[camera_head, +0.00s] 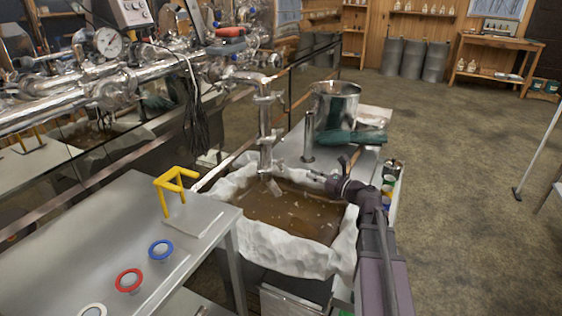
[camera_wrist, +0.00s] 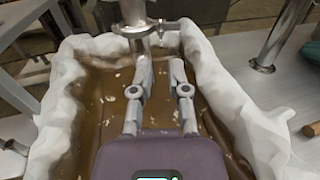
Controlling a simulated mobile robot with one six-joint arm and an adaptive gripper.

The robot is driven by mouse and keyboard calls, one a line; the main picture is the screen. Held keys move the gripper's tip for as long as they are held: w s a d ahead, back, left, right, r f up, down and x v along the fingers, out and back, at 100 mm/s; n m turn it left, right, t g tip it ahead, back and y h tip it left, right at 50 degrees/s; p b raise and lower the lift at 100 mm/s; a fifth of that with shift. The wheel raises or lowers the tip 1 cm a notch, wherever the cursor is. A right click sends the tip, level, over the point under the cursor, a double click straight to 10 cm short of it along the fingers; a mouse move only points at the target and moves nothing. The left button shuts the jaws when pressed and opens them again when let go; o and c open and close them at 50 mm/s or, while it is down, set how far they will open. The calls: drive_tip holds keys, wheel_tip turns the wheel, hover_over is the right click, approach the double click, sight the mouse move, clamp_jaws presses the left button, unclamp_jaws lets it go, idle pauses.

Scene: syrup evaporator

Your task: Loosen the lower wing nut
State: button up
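A vertical steel pipe (camera_head: 265,125) with clamps along it hangs over the trough. The lower clamp (camera_head: 267,141) is small in the head view, and its wing nut cannot be made out there. In the wrist view a clamp (camera_wrist: 138,28) rings the pipe at the top, with a small wing-like part (camera_wrist: 163,24) on its right side. My gripper (camera_wrist: 161,60) is open and empty, its two fingers pointing toward the clamp and apart from it. In the head view my gripper (camera_head: 314,174) is over the trough, right of and lower than the clamp.
The trough of brown liquid has a pale, crumpled lining (camera_head: 262,245). A steel pot (camera_head: 335,105), a dark green cloth (camera_head: 350,138) and an upright steel tube (camera_head: 309,137) stand behind it. A table (camera_head: 95,235) with colored rings and a yellow bracket (camera_head: 172,188) is at left.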

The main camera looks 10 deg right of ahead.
sight(281, 165)
drive_tip(key=shift+w+a, duration=0.1)
drive_tip(key=x, duration=1.3)
drive_tip(key=shift+w+a, duration=0.1)
drive_tip(key=shift+w, duration=0.05)
clamp_jaws()
